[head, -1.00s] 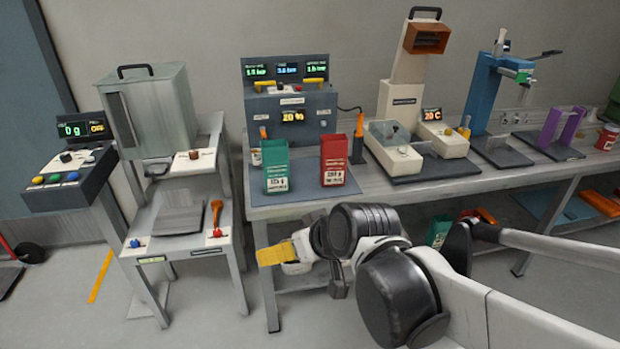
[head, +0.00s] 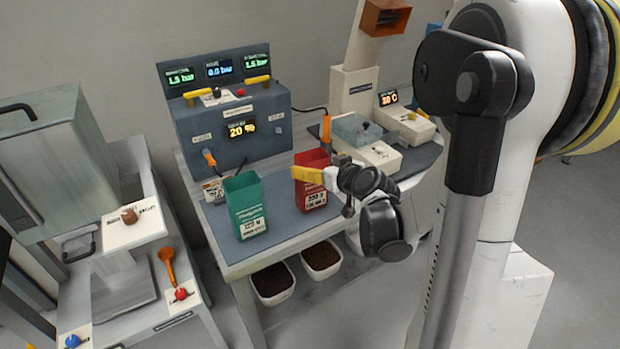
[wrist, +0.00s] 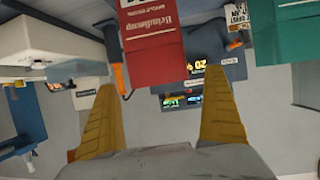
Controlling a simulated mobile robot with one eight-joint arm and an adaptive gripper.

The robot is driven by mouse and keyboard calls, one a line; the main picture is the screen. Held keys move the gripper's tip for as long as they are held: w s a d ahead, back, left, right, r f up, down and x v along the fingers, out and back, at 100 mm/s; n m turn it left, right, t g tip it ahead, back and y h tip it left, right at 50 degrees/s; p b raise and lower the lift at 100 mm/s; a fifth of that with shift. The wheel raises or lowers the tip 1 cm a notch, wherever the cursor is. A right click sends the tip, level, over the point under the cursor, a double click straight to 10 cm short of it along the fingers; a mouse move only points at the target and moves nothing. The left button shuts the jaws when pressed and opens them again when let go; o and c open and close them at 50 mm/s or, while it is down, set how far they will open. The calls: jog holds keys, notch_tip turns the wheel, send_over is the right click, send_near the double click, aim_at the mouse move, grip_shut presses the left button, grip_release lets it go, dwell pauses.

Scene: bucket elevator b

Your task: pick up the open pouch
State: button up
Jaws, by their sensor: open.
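A green pouch (head: 243,205) and a red pouch (head: 312,190) stand upright on the blue-grey mat of the workbench; both look open at the top. My gripper (head: 300,174) is in front of the red pouch, its yellow fingers covering part of that pouch's upper half. In the wrist view, which is upside down, my gripper (wrist: 162,105) is open and empty. There the red pouch (wrist: 150,45) appears beyond and between the fingertips, and the green pouch (wrist: 282,22) is to the right. I cannot tell whether a finger touches the red pouch.
A dark control box (head: 235,130) with displays stands behind the pouches. A white device (head: 375,150) is to the right. Two white bins (head: 273,285) of dark granules sit on the lower shelf. A scale stand (head: 125,285) is at left.

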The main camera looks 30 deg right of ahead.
jog(key=b+x, duration=0.2)
jog(key=x, duration=0.3)
jog(key=shift+w+d+f, duration=0.1)
jog(key=shift+w+f, duration=0.05)
jog(key=shift+f, duration=0.15)
jog(key=c, duration=0.8)
jog(key=shift+c, duration=0.2)
jog(key=shift+r, duration=0.2)
